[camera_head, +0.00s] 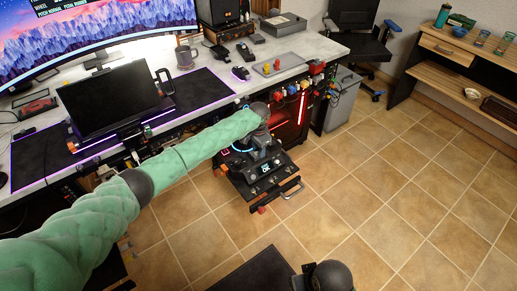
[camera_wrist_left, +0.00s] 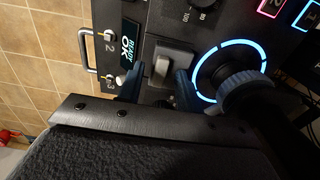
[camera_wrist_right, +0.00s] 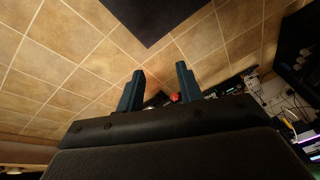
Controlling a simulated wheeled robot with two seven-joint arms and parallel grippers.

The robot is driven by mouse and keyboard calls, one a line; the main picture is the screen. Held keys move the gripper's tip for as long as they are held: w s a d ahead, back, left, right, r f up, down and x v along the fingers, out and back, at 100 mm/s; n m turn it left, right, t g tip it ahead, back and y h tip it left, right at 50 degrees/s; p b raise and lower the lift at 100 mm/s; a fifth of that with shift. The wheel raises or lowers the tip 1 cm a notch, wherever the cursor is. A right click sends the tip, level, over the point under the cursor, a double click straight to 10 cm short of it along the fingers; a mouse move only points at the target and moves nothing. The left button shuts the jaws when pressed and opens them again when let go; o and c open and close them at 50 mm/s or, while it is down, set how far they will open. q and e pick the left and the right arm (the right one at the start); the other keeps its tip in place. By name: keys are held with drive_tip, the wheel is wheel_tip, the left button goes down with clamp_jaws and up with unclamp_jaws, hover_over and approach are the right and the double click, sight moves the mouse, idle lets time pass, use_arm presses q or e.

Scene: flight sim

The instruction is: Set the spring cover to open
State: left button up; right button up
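The control panel (camera_head: 262,178) hangs at the desk's front, and my left arm reaches down to it from the left. In the left wrist view, a grey block with a pale tab, which looks like the spring cover (camera_wrist_left: 172,57), sits on the dark panel between a small display (camera_wrist_left: 130,45) and a blue-lit round dial (camera_wrist_left: 232,72). I cannot tell whether the cover is raised. My left gripper (camera_wrist_left: 158,88) is open, its fingers apart at either side of the cover's near end. My right gripper (camera_wrist_right: 158,88) is open and empty over the tiled floor.
The desk (camera_head: 215,70) holds a monitor (camera_head: 112,97), a mug (camera_head: 184,57) and small items. A grey bin (camera_head: 342,102) and a chair stand to the right of the panel. A metal handle (camera_head: 292,188) sticks out at the panel's front. The tiled floor at right is clear.

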sight(266, 168)
use_arm(q)
drive_tip(key=shift+c, duration=0.3)
